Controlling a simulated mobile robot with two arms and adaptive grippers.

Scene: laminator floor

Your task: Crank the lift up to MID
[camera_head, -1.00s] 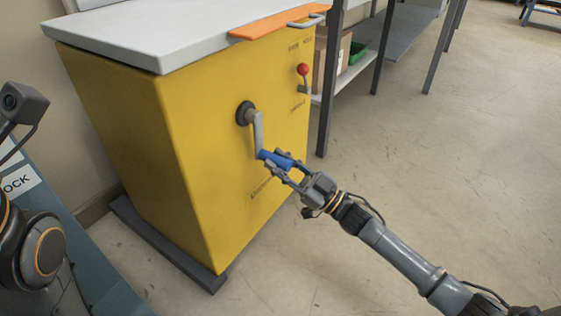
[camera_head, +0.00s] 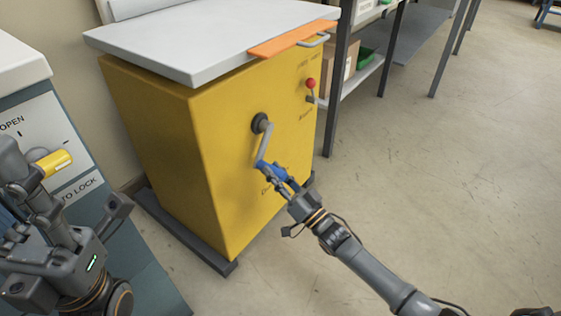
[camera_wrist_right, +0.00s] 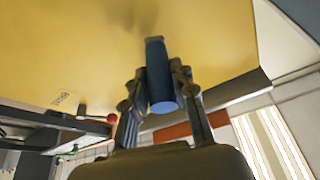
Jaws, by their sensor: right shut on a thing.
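The lift is a yellow cabinet (camera_head: 190,150) with a light grey top (camera_head: 215,40). A crank (camera_head: 265,142) sticks out of its front from a dark round hub (camera_head: 261,123). The crank arm hangs down, tilted slightly left, with a blue handle (camera_head: 271,171) at its lower end. My right gripper (camera_head: 281,180) is shut on the blue handle. The right wrist view shows the blue handle (camera_wrist_right: 160,78) between both fingers. Lettering on the yellow front is too small to read. Part of my left arm and gripper (camera_head: 32,178) shows at the lower left, beside a yellow cylinder (camera_head: 53,163); its grip is unclear.
A red-knobbed lever (camera_head: 311,84) and an orange strip (camera_head: 290,40) are on the cabinet's right. A shelf rack (camera_head: 342,95) stands behind it. A panel with OPEN and TO LOCK labels (camera_head: 45,135) stands at left. The floor (camera_head: 440,190) at right is clear.

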